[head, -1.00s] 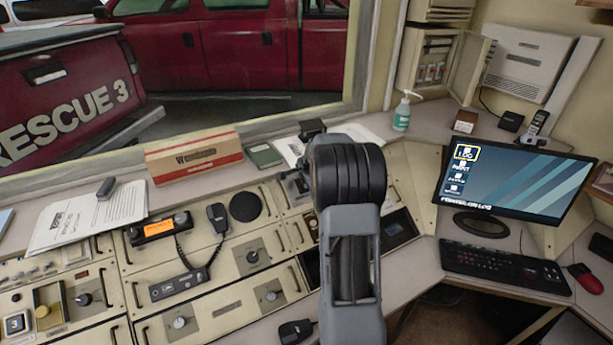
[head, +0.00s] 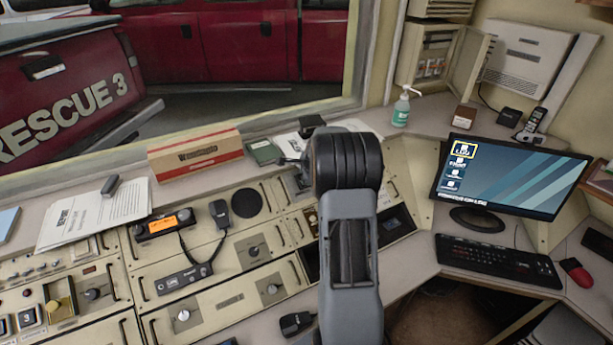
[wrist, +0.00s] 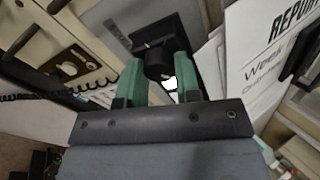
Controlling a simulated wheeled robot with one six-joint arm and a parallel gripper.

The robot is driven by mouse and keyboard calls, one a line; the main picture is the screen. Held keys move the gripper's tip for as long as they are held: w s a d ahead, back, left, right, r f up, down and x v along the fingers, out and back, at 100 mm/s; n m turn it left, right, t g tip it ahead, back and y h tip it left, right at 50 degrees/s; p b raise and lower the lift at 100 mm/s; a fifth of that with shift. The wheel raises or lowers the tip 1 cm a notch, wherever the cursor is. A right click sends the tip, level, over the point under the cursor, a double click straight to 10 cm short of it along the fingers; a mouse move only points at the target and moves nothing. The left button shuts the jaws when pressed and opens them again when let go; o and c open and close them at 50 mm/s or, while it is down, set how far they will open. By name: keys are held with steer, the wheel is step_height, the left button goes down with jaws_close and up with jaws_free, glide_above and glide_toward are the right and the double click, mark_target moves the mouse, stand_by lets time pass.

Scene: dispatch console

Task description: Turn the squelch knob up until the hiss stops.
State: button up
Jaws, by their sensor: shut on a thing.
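In the wrist view, the two green fingers of my gripper (wrist: 159,80) are shut on a black round knob (wrist: 157,62). The knob stands in front of a dark square plate, and I can read no label on it. A small bright patch shows between the fingers below the knob. In the head view my own arm hides the fingers and the held knob. I cannot tell from the frames how far the knob is turned.
The console has a radio (head: 165,222) with an orange display, a hand microphone (head: 220,212), a round speaker (head: 246,203) and other knobs (head: 271,289). Papers (head: 95,218) and a box (head: 196,155) lie behind. A monitor (head: 505,178) and keyboard (head: 498,262) stand right.

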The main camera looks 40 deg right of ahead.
steer(key=o, duration=0.9)
steer(key=b+v, duration=0.1)
steer(key=v, duration=1.3)
steer(key=shift+f, duration=0.1)
